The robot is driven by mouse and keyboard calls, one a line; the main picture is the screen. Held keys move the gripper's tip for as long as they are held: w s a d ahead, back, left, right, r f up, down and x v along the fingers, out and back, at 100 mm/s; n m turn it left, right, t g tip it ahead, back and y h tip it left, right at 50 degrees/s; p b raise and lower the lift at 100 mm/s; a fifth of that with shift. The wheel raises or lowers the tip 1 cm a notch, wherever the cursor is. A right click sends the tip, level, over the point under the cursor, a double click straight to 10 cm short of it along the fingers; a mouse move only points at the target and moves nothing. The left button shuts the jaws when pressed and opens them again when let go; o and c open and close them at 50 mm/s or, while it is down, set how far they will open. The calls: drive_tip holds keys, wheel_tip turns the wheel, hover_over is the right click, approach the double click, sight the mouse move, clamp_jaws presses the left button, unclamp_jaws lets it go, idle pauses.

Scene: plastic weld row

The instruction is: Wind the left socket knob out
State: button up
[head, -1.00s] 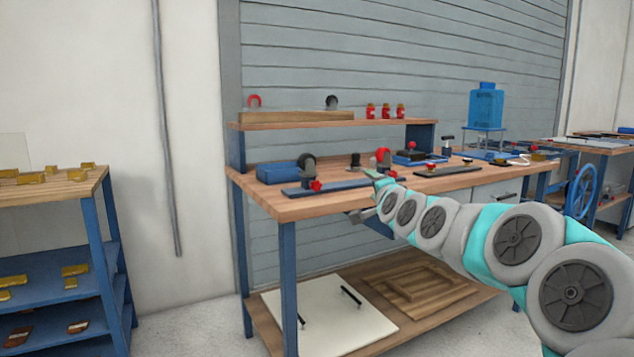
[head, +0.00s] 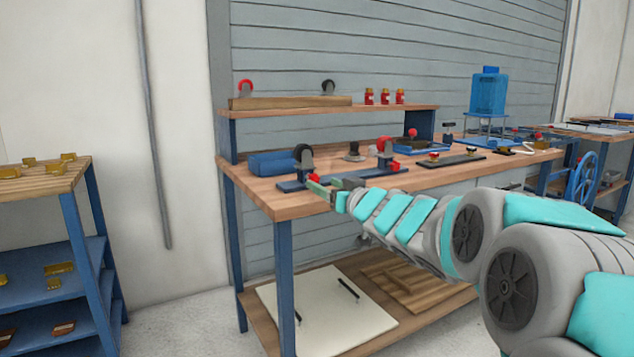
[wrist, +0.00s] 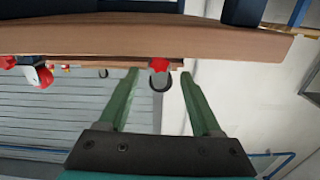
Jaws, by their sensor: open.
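The left socket knob is a small red star-shaped knob (head: 313,177) at the front of the left fixture, below a black wheel (head: 302,153). In the wrist view, which looks upside down, the red knob (wrist: 158,65) lies between my two green fingertips, with the black wheel beyond it. My gripper (head: 326,186) is open at the bench's front edge, close to the knob; it also shows in the wrist view (wrist: 158,74). I cannot tell whether a finger touches the knob. A second red knob (head: 395,167) sits to the right, by a red wheel.
The fixtures stand along a dark strip on the wooden bench (head: 285,205). A blue roll-like block (head: 270,163) lies behind the left fixture. A raised shelf (head: 360,112) runs along the back. A shelf rack (head: 90,225) stands left, with open floor between.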

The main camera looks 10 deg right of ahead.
sight(315, 179)
drive_tip(key=shift+x, duration=2.3)
clamp_jaws()
